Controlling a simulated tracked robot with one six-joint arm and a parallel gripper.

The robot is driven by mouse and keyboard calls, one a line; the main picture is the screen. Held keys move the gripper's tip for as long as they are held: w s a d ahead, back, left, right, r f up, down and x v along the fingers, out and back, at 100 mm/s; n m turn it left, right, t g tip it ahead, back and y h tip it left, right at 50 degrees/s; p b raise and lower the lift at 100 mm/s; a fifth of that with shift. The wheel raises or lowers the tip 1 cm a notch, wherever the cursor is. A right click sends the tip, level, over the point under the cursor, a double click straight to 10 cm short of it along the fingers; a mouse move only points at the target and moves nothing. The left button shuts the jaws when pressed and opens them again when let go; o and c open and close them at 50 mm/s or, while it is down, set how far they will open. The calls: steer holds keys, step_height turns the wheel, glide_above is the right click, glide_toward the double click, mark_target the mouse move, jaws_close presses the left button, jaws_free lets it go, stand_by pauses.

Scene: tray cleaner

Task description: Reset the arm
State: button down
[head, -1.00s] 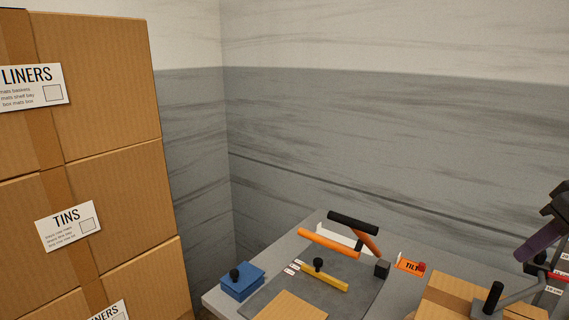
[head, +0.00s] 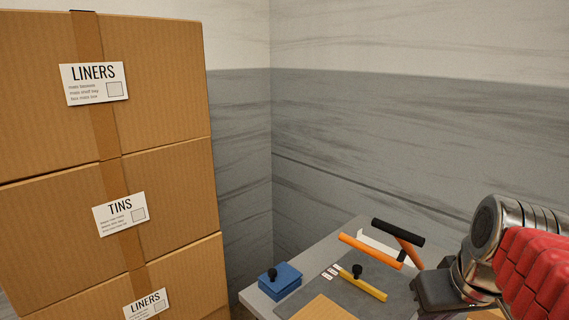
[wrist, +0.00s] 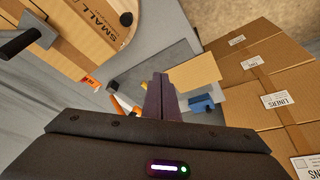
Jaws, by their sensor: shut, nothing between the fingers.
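My gripper (wrist: 160,78) shows in the wrist view, its two dark purple fingers closed together with nothing between them. The fingers point over the grey work table, apart from the things on it as far as I can tell. In the head view my arm (head: 515,250), with metal joints and a red ribbed cover, fills the right edge. It hides the right part of the table. The fingertips cannot be made out in the head view.
Stacked cardboard boxes (head: 165,110) stand at the left. The table (head: 318,255) bears a blue block (head: 282,283), a yellow bar (head: 362,286) and an orange-and-black handled tool (head: 372,250). A carton (wrist: 75,30) lies upper left in the wrist view.

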steer(key=s+a+f+t, duration=0.1)
steer(key=s+a+f, duration=0.3)
steer(key=a, duration=0.5)
step_height(320, 180, down, 3)
steer(key=shift+s+a+r, duration=0.15)
steer(key=shift+s+a, duration=0.05)
steer(key=shift+s, duration=0.1)
